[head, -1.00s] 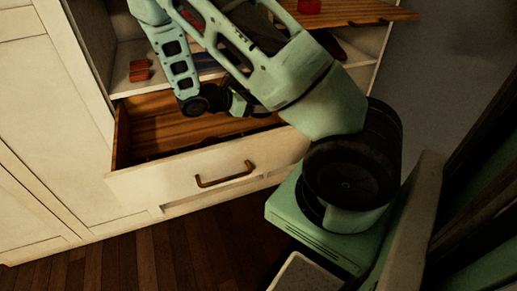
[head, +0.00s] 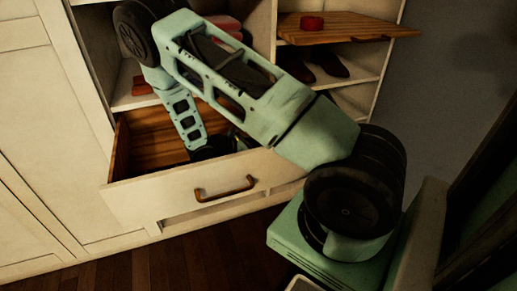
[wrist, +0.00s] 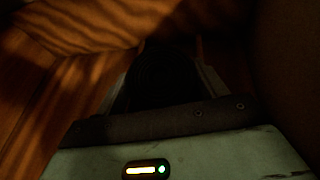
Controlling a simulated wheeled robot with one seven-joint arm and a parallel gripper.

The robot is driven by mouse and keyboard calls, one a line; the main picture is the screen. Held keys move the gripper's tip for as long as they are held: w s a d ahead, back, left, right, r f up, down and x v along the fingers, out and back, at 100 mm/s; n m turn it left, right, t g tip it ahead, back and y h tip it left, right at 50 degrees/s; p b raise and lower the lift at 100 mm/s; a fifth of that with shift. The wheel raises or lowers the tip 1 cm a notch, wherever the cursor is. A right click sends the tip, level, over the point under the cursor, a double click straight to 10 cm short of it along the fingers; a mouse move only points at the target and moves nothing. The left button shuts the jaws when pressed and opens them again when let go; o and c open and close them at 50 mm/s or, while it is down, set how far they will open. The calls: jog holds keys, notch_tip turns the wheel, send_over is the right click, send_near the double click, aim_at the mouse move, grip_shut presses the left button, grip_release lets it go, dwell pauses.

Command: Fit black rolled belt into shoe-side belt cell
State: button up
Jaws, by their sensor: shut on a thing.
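The black rolled belt (wrist: 163,72) is a very dark, round shape in the wrist view, between the fingers of my gripper (wrist: 166,82). The gripper is shut on it. In the head view my wrist reaches down into the open drawer (head: 160,190), close behind its front panel; the fingertips and belt are hidden there. The wrist view shows striped wood around the belt and a dark wall at right. It is too dark to tell which cell the belt is over, or whether it touches the drawer floor.
A red roll (head: 312,23) lies on a wooden board (head: 350,30) at upper right. Dark shoes (head: 331,64) stand on the shelf below it. Red items (head: 141,85) sit on the left shelf. The drawer front with its handle (head: 225,189) stands out from the white cabinet.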

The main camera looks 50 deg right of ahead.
jog(key=o, duration=1.5)
jog(key=shift+f, duration=0.25)
jog(key=shift+r, duration=0.1)
jog(key=shift+w+a+r, duration=0.1)
jog(key=shift+a, duration=0.15)
jog(key=p+v, duration=0.1)
jog(key=v, duration=1)
jog(key=shift+w+a+r, duration=0.1)
jog(key=shift+a+r, duration=0.1)
